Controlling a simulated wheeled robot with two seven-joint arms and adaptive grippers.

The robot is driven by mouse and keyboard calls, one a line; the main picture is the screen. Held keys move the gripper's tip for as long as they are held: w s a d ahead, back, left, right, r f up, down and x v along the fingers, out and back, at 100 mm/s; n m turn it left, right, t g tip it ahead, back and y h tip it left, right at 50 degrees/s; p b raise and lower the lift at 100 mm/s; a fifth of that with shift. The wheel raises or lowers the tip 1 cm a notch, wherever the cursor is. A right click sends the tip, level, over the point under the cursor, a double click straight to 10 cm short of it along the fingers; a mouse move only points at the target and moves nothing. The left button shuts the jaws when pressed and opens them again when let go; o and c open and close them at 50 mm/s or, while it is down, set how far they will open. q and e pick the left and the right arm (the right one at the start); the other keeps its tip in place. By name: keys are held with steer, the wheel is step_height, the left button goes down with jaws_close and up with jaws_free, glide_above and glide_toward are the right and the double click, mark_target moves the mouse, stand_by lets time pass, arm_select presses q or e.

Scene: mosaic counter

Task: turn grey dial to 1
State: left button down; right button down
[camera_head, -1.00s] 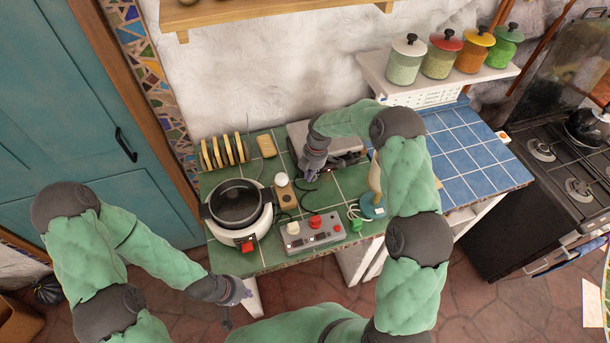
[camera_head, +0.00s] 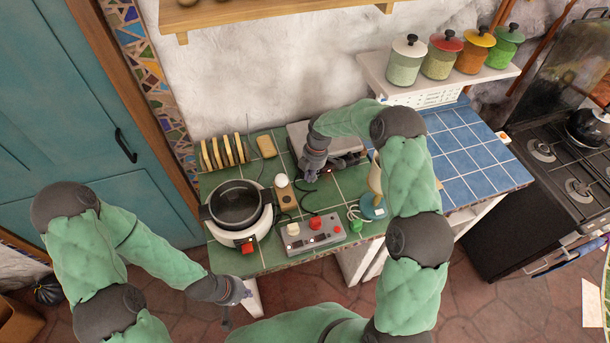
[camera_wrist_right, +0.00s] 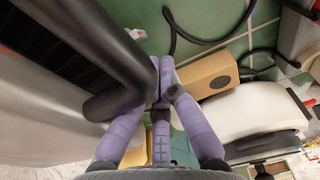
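I cannot make out the grey dial in either view. My right gripper (camera_head: 313,170) is at the front left of a silver-grey appliance (camera_head: 345,145) on the green tiled counter. In the right wrist view, its purple fingers (camera_wrist_right: 162,75) come together beside the appliance's thick dark handle (camera_wrist_right: 105,50). I see nothing clearly between the tips, and the fingers hide what is right behind them. My left gripper (camera_head: 238,291) hangs in front of the counter, below the cooker, apart from everything. Its fingers are too small to read.
A white cooker with a dark pot (camera_head: 237,205), a wooden block with a white ball (camera_head: 285,198), and a grey box (camera_head: 315,236) with white and red knobs stand near the front. A rack with toast (camera_head: 222,153) is at the back left. The blue-tiled counter (camera_head: 465,150) is mostly clear.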

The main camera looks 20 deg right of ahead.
mark_target(314, 180)
step_height(314, 180, up, 9)
steer(key=d, duration=0.2)
steer(key=shift+f, duration=0.15)
stand_by(0.3)
